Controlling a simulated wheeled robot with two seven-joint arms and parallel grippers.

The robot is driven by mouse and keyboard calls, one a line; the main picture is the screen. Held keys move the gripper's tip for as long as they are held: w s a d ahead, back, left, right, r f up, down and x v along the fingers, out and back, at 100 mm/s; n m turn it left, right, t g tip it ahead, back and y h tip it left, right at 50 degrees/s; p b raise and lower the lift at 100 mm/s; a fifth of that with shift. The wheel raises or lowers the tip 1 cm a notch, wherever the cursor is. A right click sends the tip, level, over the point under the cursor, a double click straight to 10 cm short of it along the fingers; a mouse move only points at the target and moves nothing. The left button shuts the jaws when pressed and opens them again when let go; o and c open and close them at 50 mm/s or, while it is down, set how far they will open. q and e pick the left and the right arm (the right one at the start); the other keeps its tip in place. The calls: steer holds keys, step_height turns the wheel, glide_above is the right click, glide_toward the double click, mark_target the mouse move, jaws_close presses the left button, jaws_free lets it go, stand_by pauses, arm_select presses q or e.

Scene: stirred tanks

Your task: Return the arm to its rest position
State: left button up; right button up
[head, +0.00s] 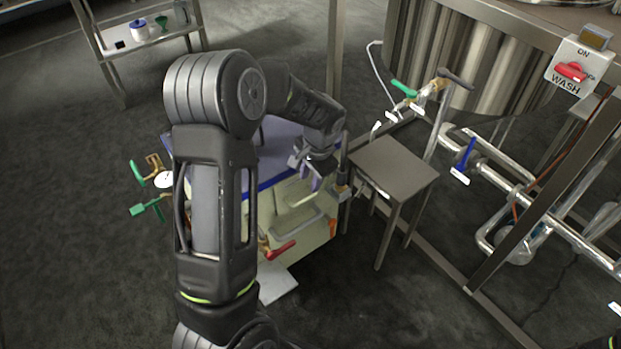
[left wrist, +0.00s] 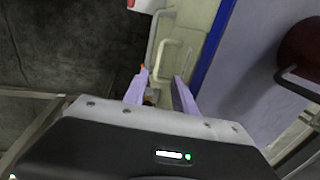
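My left arm rises from the bottom of the head view and bends over to the right. Its gripper (head: 313,176) hangs by the right side of a cream and blue cabinet-like unit (head: 308,232), close to the small steel stand. In the left wrist view the two lilac fingers (left wrist: 160,90) stand apart with a gap between them. Nothing shows held between them. The blue edge of the unit (left wrist: 212,45) runs just right of the fingers there. My right gripper is not in view.
A small steel stand (head: 393,166) is right of the left gripper. Behind it are a big steel tank (head: 455,60), pipes with a blue-handled valve (head: 465,152) and a red wash switch (head: 571,72). Green-handled valves (head: 138,171) stick out left of the unit. Open floor (head: 80,240) lies left.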

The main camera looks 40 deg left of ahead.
arm_select(q)
steer(key=shift+w, duration=0.15)
steer(key=s+d+f+n+t+h, duration=0.1)
steer(key=d+f+n+t+h, duration=0.1)
steer(key=d+f, duration=0.6)
steer(key=s+d+f+n+t+h, duration=0.1)
steer(key=d+f+h, duration=0.25)
steer(key=d, duration=0.85)
steer(key=s+d+f+n+g, duration=0.1)
steer(key=s+d+f, duration=0.35)
steer(key=s, duration=0.45)
steer(key=s+d+f+n+g, duration=0.1)
steer(key=s+d+f, duration=0.2)
steer(key=s+d, duration=0.45)
steer(key=s+r+p, duration=0.1)
steer(key=r+p, duration=0.6)
steer(key=p, duration=0.1)
steer(key=s+r+p, duration=0.2)
steer(key=r+p, duration=0.5)
steer(key=r, duration=0.1)
steer(key=shift+s+a+r+g+h+p, duration=0.15)
steer(key=shift+s+r+g+h+p, duration=0.1)
steer(key=shift+g+h+p, duration=0.15)
